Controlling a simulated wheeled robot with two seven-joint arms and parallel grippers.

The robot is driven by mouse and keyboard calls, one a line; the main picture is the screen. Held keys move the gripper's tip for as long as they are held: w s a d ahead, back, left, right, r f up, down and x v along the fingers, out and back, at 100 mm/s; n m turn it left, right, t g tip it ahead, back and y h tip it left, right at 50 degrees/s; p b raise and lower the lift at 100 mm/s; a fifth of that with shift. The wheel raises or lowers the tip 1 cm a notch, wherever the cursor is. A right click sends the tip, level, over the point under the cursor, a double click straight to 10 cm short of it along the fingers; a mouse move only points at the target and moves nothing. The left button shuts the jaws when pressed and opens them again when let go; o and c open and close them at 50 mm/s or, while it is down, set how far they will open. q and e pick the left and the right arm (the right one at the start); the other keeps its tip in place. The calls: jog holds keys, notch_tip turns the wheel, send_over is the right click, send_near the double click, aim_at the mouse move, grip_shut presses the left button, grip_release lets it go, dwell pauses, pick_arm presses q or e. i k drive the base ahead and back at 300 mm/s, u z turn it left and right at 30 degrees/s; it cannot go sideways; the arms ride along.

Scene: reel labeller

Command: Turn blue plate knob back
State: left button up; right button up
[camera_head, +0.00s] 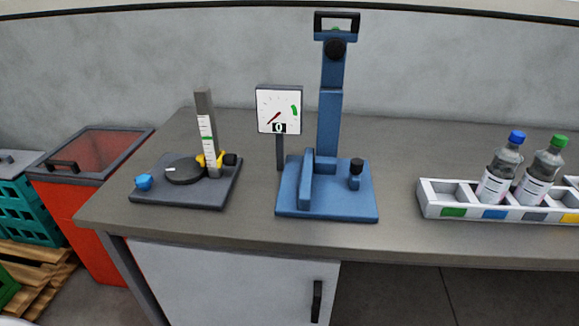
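A small blue knob (143,182) sits at the front left corner of a dark grey base plate (200,198) on the bench. The plate also carries a round black disc (184,172), an upright grey post with a white scale and green mark (207,138), and a yellow clip (212,160) with a black knob (231,159) at its right. The knob's turned angle is too small to read. Neither of my grippers shows in the head view.
A blue stand (328,125) with a blue base is right of the plate, with a dial gauge reading 0 (279,110) between them. A white rack (432,198) with bottles stands at right. A red bin (75,190) is left of the bench. The bench front is clear.

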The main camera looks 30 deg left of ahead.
aim_at(144, 181)
jog(key=z, duration=1.05)
jog(key=i, duration=0.3)
jog(key=u, duration=2.85)
jog(key=k, duration=0.5)
jog(key=u, duration=1.7)
jog(key=i, duration=1.2)
jog(key=z, duration=1.1)
